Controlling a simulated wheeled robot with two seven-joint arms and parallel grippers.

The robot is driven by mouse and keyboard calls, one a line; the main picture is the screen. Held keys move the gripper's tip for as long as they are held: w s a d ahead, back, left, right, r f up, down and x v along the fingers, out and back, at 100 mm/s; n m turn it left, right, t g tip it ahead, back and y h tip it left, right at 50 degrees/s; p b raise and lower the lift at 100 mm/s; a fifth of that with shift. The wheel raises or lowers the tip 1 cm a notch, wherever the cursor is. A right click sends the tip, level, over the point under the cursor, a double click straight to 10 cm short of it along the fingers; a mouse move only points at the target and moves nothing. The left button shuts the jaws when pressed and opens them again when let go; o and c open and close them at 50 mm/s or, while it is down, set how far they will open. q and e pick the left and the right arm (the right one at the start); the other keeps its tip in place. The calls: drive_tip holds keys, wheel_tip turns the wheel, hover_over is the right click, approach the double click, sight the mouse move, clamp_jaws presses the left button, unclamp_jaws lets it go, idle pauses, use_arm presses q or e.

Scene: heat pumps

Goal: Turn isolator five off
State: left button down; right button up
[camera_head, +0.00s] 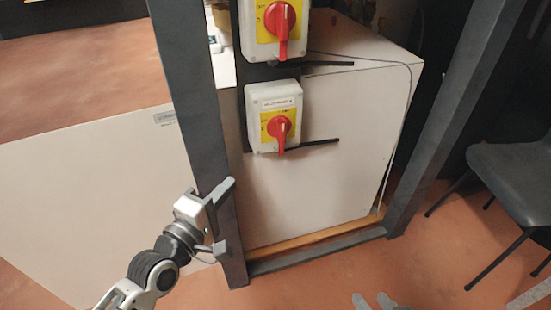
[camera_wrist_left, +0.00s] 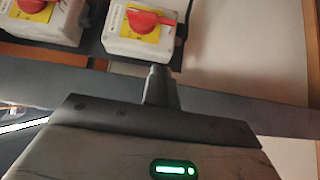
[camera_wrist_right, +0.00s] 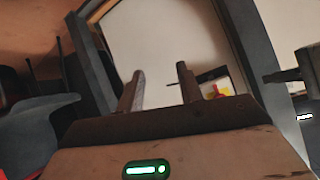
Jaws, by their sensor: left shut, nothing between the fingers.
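Two isolators with red knobs on yellow plates are fixed to a dark upright: an upper isolator (camera_head: 248,50) and a lower isolator (camera_head: 290,92). Their labels are too small to read, so I cannot tell which is five. The lower one's red knob (camera_head: 280,127) has its handle pointing down. In the left wrist view, one isolator (camera_wrist_left: 119,43) lies just beyond the fingertips, with another beside it. My left gripper (camera_head: 229,185) is shut and empty, below and left of the lower isolator, apart from it. My right gripper (camera_wrist_right: 158,85) is open and empty; its tips show at the bottom of the head view.
Dark frame posts (camera_head: 195,100) stand on both sides of a large pale box (camera_head: 350,110). Thin black rods (camera_head: 315,144) jut out by the isolators. A dark chair (camera_head: 515,180) stands at the right. The orange floor in front is open.

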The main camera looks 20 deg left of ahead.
drive_tip(key=shift+s, duration=0.1)
idle(0.3)
use_arm(q)
drive_tip(key=b, duration=0.2)
approach(281, 137)
drive_tip(key=w+a+f, duration=0.4)
drive_tip(key=shift+w+d+r, duration=0.1)
drive_tip(key=shift+w+d, duration=0.7)
drive_tip(key=shift+d, duration=0.15)
drive_tip(key=shift+w+d+r, duration=0.1)
drive_tip(key=shift+w+d, duration=0.7)
drive_tip(key=shift+d, duration=0.2)
use_arm(e)
drive_tip(key=shift+w+a+r+t+y, duration=0.1)
drive_tip(key=shift+a+r+t+y, duration=0.15)
drive_tip(key=shift+r+t, duration=0.2)
drive_tip(key=shift+w+a+r+t+y, duration=0.1)
drive_tip(key=shift+a+r+t+y, duration=0.1)
drive_tip(key=shift+r+t, duration=0.2)
use_arm(q)
drive_tip(key=shift+a+f+b, duration=0.1)
drive_tip(key=shift+f+b, duration=0.05)
drive_tip(key=shift+b, duration=0.2)
use_arm(e)
drive_tip(key=shift+d+f, duration=0.1)
